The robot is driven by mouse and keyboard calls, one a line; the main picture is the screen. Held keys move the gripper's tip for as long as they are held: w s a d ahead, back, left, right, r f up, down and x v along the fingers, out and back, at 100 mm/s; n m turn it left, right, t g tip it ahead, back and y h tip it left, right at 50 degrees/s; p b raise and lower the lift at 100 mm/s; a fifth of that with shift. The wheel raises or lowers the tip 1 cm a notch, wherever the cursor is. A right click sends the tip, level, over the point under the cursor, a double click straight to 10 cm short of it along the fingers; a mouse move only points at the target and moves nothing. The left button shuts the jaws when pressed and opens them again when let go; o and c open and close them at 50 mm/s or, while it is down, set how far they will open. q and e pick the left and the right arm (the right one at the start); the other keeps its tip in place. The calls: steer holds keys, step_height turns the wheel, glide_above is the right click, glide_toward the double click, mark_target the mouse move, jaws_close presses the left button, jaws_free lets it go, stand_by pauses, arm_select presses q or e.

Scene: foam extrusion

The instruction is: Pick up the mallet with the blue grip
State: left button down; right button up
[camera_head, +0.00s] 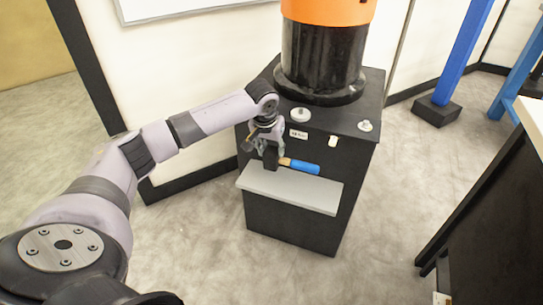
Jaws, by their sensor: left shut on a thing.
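The mallet (304,167) has a blue grip pointing right, a short tan handle part and a dark head at its left end. It is at the grey shelf (290,189) on the front of a black cabinet. My left gripper (269,155) comes down from above and is shut on the mallet near its head. The fingers partly hide the head. I cannot tell whether the mallet touches the shelf or is just above it. My right gripper is not in view.
The black cabinet (290,226) carries an orange and black cylinder (322,50) and small knobs on top. A blue post (461,48) with a dark base stands behind right. A dark bench (505,215) is at the right edge. Floor between is clear.

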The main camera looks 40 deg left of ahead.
arm_select(q)
steer(key=s+d+p, duration=0.1)
steer(key=s+d, duration=0.1)
steer(key=s, duration=0.7)
steer(key=s+d+p, duration=0.1)
steer(key=s+d, duration=0.1)
steer(key=s, duration=0.8)
steer(key=shift+d+r, duration=0.2)
steer(key=shift+d, duration=0.1)
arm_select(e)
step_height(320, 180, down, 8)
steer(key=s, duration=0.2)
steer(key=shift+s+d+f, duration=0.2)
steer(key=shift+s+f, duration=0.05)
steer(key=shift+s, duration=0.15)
arm_select(q)
steer(key=c, duration=1.6)
jaws_free()
steer(key=c, duration=3.2)
jaws_free()
steer(key=c, duration=2.4)
jaws_free()
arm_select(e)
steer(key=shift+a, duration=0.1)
